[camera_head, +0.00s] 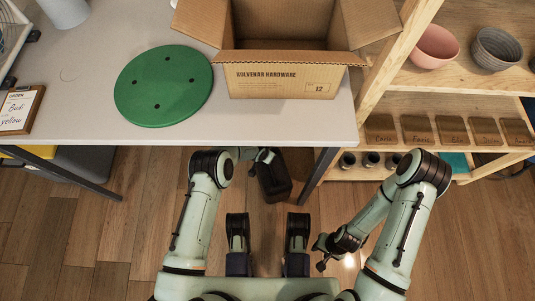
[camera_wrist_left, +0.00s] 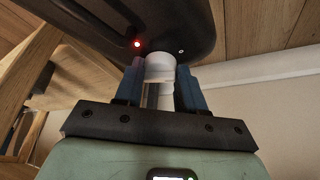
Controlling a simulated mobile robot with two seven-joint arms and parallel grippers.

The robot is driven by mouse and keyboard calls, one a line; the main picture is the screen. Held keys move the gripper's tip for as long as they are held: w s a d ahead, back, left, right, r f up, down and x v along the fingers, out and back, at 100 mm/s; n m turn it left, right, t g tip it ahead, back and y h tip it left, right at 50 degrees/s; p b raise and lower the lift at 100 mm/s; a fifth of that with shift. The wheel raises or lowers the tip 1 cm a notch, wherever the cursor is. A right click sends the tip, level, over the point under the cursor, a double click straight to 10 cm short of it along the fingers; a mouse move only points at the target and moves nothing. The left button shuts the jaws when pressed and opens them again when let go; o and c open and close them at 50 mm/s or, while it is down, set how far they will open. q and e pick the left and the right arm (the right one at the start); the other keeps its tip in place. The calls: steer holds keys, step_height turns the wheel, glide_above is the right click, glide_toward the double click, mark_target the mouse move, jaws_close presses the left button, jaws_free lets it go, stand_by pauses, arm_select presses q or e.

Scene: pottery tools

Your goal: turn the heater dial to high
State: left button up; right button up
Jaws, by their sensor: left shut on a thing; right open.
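The heater (camera_wrist_left: 120,18) is a dark, rounded body with a small lit red light in the left wrist view. A dark body (camera_head: 273,182) below the table's front edge in the head view looks like the same heater. Its white round dial (camera_wrist_left: 160,66) sits between the blue fingers of my left gripper (camera_wrist_left: 156,88), which is shut on it. The dial's marks and setting cannot be read. My right gripper (camera_head: 321,253) is open and empty, low over the floor, apart from the heater.
The grey table (camera_head: 70,105) overhangs the left arm's reach. It holds a green disc (camera_head: 163,86), an open cardboard box (camera_head: 287,77) and an order board (camera_head: 17,108). A wooden shelf (camera_head: 450,79) with bowls stands on the right. Wooden floor (camera_head: 120,225) lies clear at left.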

arm_select(q)
steer(key=m+g, duration=0.1)
steer(key=m, duration=0.1)
steer(key=m+h, duration=0.1)
steer(key=m, duration=0.2)
steer(key=shift+w+a+m+g, duration=0.2)
steer(key=shift+m+g, duration=0.1)
steer(key=shift+g, duration=0.1)
steer(key=m+g, duration=0.1)
steer(key=m, duration=0.4)
steer(key=shift+w+f+g+h, duration=0.1)
steer(key=shift+w+g+h, duration=0.05)
steer(key=shift+g+h, duration=0.25)
steer(key=shift+m, duration=0.4)
steer(key=o, duration=1)
steer(key=shift+o, duration=0.2)
steer(key=shift+w+r, duration=0.1)
steer(key=shift+r, duration=0.1)
